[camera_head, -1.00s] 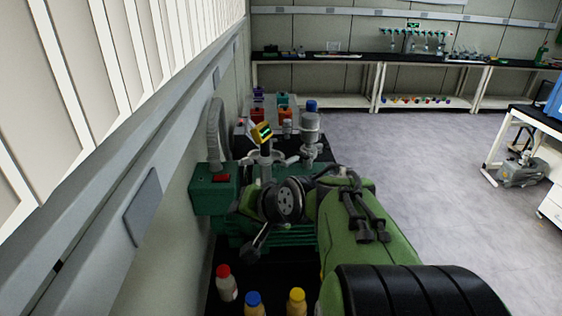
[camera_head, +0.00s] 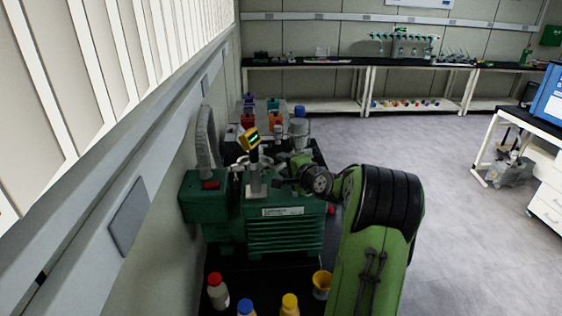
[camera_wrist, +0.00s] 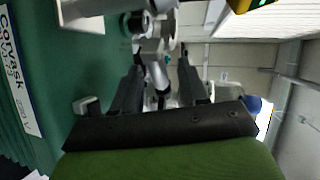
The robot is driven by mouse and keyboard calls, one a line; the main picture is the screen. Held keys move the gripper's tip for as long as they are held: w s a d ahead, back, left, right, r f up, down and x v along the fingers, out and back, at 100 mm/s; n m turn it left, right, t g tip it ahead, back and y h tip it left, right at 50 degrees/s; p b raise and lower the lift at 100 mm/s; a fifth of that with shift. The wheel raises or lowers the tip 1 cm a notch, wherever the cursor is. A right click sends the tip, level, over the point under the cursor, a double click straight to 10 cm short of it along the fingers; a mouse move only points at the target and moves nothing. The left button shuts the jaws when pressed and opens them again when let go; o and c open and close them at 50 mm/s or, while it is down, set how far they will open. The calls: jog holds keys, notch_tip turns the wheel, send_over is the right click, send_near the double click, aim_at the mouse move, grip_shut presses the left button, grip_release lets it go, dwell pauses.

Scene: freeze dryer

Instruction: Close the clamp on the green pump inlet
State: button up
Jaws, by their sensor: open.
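The green pump (camera_head: 285,228) stands on a black bench by the left wall, and its green side also shows in the wrist view (camera_wrist: 45,95). Its grey metal inlet (camera_head: 254,180) rises from the top, below a yellow gauge (camera_head: 250,138). In the wrist view, the metal clamp (camera_wrist: 152,45) sits at a pipe joint beyond my fingertips. A metal lever-like part (camera_wrist: 158,74) extends toward the space between my fingers. My gripper (camera_wrist: 162,75) is open, with dark fingers on both sides of that part. In the head view, my gripper (camera_head: 280,182) is just right of the inlet, partly hidden by my wrist.
A grey ribbed hose (camera_head: 204,140) rises at the pump's left. A glass vessel (camera_head: 299,138) and coloured containers (camera_head: 275,118) stand behind. Bottles with red (camera_head: 216,290), blue and yellow caps, and a yellow funnel (camera_head: 321,284), are in front. Open floor lies to the right.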

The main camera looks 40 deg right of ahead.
jog(key=x, duration=0.2)
jog(key=shift+w+d, duration=0.1)
jog(key=shift+w, duration=0.2)
jog(key=shift+f, duration=0.1)
grip_shut()
